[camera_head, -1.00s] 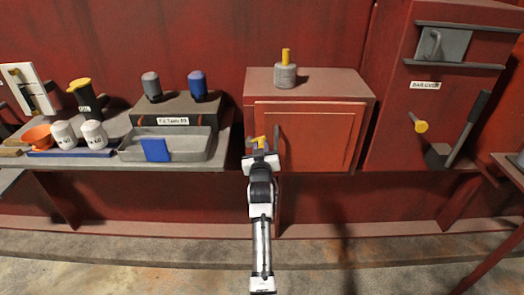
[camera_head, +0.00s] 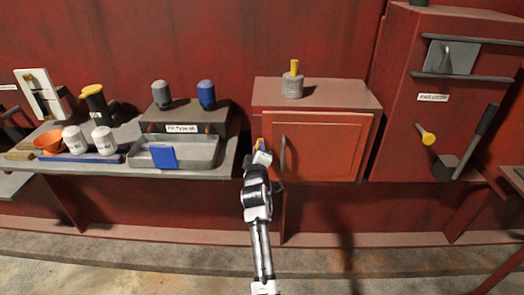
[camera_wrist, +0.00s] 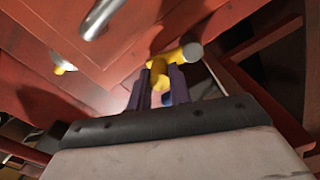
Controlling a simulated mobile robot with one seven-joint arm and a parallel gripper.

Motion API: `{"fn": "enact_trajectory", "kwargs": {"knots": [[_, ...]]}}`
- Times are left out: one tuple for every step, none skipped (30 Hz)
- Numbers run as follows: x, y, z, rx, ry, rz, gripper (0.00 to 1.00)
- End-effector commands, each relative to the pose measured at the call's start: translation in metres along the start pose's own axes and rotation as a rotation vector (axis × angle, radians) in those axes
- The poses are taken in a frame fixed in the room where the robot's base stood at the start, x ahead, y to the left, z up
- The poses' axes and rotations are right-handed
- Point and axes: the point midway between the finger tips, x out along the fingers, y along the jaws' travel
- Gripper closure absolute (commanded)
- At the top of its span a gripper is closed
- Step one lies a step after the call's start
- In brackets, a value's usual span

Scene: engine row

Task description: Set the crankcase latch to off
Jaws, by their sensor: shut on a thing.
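A yellow latch handle with a pale grey end (camera_wrist: 165,62) sits between the fingers of my gripper (camera_wrist: 161,88) in the wrist view. The dark purple fingers are shut on it. In the head view my gripper (camera_head: 261,151) is at the left front edge of the red cabinet (camera_head: 318,146), left of its upright bar handle (camera_head: 283,155). Only a small yellow part of the latch (camera_head: 260,144) shows there; the gripper hides the rest. I cannot read any mark for its positions.
The bar handle (camera_wrist: 103,18) is close to my gripper in the wrist view. A bench with a grey tray (camera_head: 193,152) stands to the left. Another yellow-ended lever (camera_head: 427,137) is on the right-hand cabinet. The floor in front is clear.

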Motion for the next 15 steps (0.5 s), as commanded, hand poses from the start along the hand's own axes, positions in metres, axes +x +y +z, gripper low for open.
{"fn": "enact_trajectory", "kwargs": {"knots": [[-0.0001,0.0004,-0.0037,-0.036,0.003,0.000,1.00],[-0.0001,0.0001,-0.0046,-0.057,0.003,0.000,1.00],[-0.0001,-0.0003,-0.0058,-0.083,0.003,0.000,1.00],[-0.0001,-0.0006,-0.0067,-0.101,0.003,0.000,1.00],[-0.0001,-0.0010,-0.0076,-0.119,0.004,0.000,1.00],[-0.0001,-0.0014,-0.0086,-0.141,0.004,0.000,1.00],[-0.0002,-0.0017,-0.0093,-0.156,0.004,0.000,1.00],[-0.0002,-0.0020,-0.0098,-0.171,0.004,0.001,1.00],[-0.0002,-0.0023,-0.0104,-0.186,0.004,0.001,1.00],[-0.0002,-0.0025,-0.0108,-0.197,0.004,0.001,1.00],[-0.0001,-0.0027,-0.0111,-0.208,0.004,0.001,1.00],[-0.0001,-0.0030,-0.0116,-0.220,0.004,0.001,1.00],[-0.0001,-0.0032,-0.0119,-0.228,0.004,0.001,1.00],[-0.0001,-0.0034,-0.0122,-0.234,0.004,0.001,1.00],[-0.0002,-0.0037,-0.0125,-0.242,0.004,0.001,1.00]]}}
